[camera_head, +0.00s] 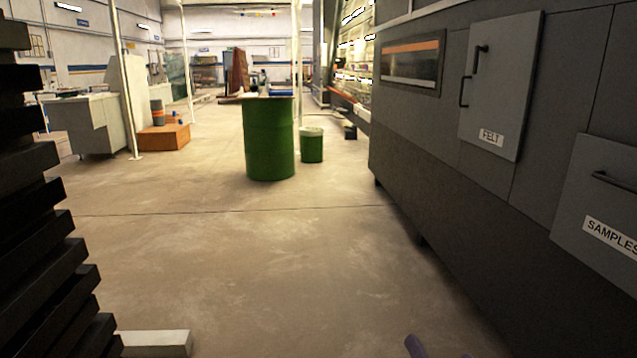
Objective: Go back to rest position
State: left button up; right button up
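No gripper can be made out in the head view. A small dark purple piece (415,346) shows at the bottom edge, right of the middle; I cannot tell whether it is part of my arm. The large dark grey machine (450,165) fills the right side.
A black ribbed stack (35,220) fills the left edge. A pale block (155,343) shows at the bottom left. Ahead stand a large green drum (269,140), a smaller green drum (312,147), an orange box (164,137) and a grey cabinet (88,128). The floor between is clear.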

jog(key=s+a+f+n+g, duration=0.4)
jog(key=s+f, duration=0.6)
jog(key=s, duration=0.1)
jog(key=s+a+f+n+g, duration=0.3)
jog(key=s+a+f+g, duration=0.1)
jog(key=s+f, duration=0.7)
pick_arm(q)
notch_tip(320, 180, up, 8)
jog(key=p, duration=1.2)
jog(key=shift+a+y, duration=0.3)
jog(key=shift+a, duration=0.15)
pick_arm(e)
notch_tip(320, 180, up, 8)
jog(key=d, duration=0.1)
jog(key=shift+w+r+g, duration=0.15)
jog(key=shift+g, duration=0.15)
pick_arm(q)
jog(key=shift+s, duration=0.1)
